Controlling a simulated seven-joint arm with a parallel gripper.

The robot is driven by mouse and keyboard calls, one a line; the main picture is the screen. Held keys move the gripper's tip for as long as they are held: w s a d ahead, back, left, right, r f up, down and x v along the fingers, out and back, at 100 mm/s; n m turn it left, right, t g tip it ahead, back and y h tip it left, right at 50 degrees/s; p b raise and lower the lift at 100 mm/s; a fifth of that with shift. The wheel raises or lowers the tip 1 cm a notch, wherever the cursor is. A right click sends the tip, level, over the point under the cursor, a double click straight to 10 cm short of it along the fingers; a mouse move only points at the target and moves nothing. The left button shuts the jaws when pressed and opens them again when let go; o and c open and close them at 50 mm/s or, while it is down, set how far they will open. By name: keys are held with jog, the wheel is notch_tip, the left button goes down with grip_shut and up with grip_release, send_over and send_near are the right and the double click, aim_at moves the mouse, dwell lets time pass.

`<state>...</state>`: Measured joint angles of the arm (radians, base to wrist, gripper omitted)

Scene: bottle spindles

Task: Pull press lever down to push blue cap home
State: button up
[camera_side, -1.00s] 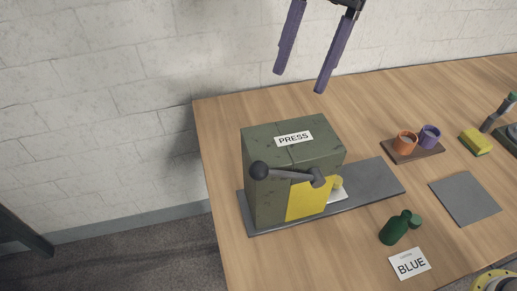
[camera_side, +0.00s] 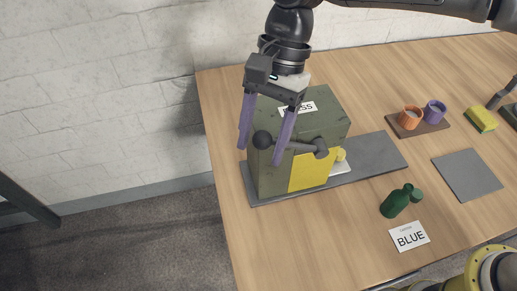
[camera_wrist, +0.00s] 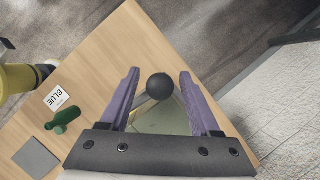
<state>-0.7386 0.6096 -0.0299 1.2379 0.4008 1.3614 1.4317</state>
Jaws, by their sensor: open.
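The press (camera_side: 300,125) is a grey-green box with a yellow panel, standing on a dark base plate. Its lever (camera_side: 300,147) runs from a pivot at the right to a black ball knob (camera_side: 262,139) at the left, roughly level. My gripper (camera_side: 260,155) is open, with its purple fingers pointing down on either side of the knob. In the wrist view, the knob (camera_wrist: 159,86) shows between the fingers, with a gap on each side. No blue cap is visible in either view.
A green bottle (camera_side: 394,204) and a BLUE card (camera_side: 408,236) lie right of the press. Farther right are a grey mat (camera_side: 467,176), an orange cup (camera_side: 410,118), a purple cup (camera_side: 434,112) and a yellow sponge (camera_side: 481,120). The table ends just left of the press.

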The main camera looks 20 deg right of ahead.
jog(key=shift+x, duration=1.25)
jog(key=shift+c, duration=0.2)
grip_shut()
dwell(0.4)
